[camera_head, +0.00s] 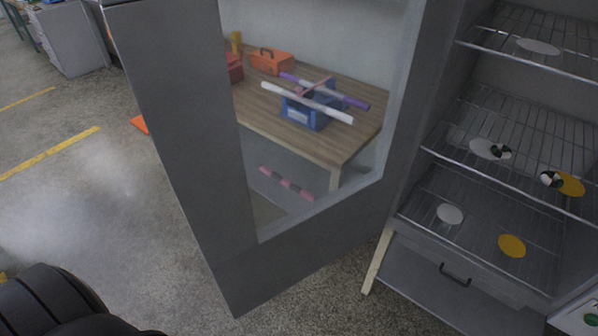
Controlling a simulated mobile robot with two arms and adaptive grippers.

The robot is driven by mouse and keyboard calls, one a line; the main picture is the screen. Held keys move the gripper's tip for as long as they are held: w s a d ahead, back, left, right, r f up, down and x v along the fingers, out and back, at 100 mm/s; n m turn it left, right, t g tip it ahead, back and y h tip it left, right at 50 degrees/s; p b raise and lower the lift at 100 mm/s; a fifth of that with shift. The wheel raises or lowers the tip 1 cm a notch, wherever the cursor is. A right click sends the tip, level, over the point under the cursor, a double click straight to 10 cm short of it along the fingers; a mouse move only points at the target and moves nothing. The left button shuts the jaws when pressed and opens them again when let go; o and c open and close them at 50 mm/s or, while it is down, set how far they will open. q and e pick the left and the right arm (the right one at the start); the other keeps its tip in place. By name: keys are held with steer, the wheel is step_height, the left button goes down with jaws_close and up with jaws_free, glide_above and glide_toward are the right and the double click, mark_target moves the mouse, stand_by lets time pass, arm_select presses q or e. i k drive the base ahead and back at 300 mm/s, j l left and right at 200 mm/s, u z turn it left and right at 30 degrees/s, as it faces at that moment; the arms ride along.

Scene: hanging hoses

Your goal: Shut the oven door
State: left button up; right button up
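The oven door (185,120) is a tall grey frame with a large glass window, and it stands open across the middle of the view. Its free edge is at the left and its right side is beside the oven (462,245). The oven's inside is exposed at the right, with wire racks (510,125) bearing white and yellow discs. Neither gripper can be made out. A black rounded part of my own body shows at the bottom left, apart from the door in the picture.
Through the glass I see a wooden table (350,135) with an orange toolbox (271,61), a blue box (305,113) and white and purple tubes. A drawer (470,285) with a black handle is under the racks. Floor left of the door is mostly clear.

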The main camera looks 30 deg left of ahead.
mark_target(171, 54)
steer(key=k+z, duration=0.2)
steer(key=z, duration=0.2)
steer(key=k+z, duration=0.15)
steer(key=z, duration=0.25)
steer(key=k+l+z, duration=0.15)
steer(key=z, duration=0.3)
steer(key=j, duration=1.05)
steer(key=k+j+z, duration=0.1)
steer(key=j, duration=1)
steer(key=k+j, duration=0.1)
steer(key=j, duration=0.95)
steer(key=k+j+z, duration=0.3)
steer(key=k+j, duration=0.45)
steer(key=k, duration=0.1)
